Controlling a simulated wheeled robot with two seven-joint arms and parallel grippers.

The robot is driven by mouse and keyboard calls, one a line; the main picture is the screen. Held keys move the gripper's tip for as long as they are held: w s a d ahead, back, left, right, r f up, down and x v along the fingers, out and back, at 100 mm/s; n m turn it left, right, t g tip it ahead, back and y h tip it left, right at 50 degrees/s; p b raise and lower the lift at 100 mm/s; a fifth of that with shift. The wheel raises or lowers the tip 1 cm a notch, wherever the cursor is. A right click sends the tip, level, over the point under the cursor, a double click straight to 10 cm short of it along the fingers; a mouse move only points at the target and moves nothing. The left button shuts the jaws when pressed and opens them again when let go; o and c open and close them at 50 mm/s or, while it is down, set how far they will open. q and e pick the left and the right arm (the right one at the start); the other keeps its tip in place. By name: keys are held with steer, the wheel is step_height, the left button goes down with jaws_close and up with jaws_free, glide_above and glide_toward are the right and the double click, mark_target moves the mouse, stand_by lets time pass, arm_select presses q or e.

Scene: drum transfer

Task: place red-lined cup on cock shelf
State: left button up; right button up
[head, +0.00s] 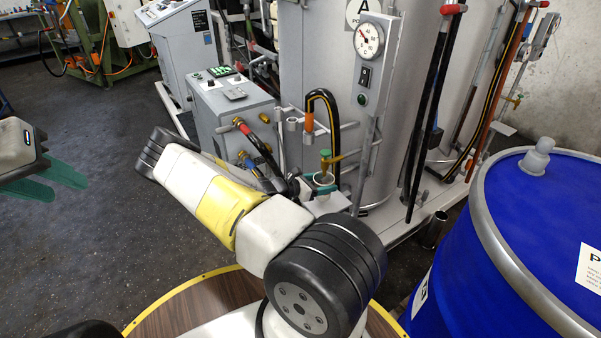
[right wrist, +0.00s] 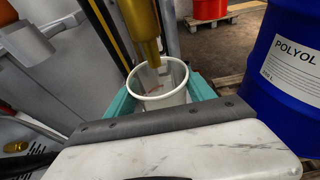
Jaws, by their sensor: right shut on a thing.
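The cup (right wrist: 174,100) is pale and translucent with a white rim, and a faint reddish mark shows inside it. My right gripper (right wrist: 160,92) is shut on it, with a teal finger on each side. The brass cock outlet (right wrist: 143,30) is directly over the cup's mouth. In the head view the cup (head: 324,179) is small and partly hidden by my right arm, below the green-handled cock (head: 325,155). The small grey cock shelf (head: 328,206) is just under it; I cannot tell whether they touch. My left gripper (head: 67,189) is open and empty at far left.
A blue drum (head: 535,220) fills the right side. A grey tank (head: 315,60) with a gauge (head: 368,40), hoses and pipes stands behind the cock. A grey control box (head: 232,115) is to its left. A metal beaker (head: 435,230) stands near the drum.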

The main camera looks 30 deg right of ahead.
steer(key=shift+s+a+f, duration=0.1)
steer(key=shift+s+f, duration=0.05)
steer(key=shift+f, duration=1.55)
steer(key=o, duration=1.4)
steer(key=shift+f, duration=0.1)
steer(key=shift+o, duration=0.2)
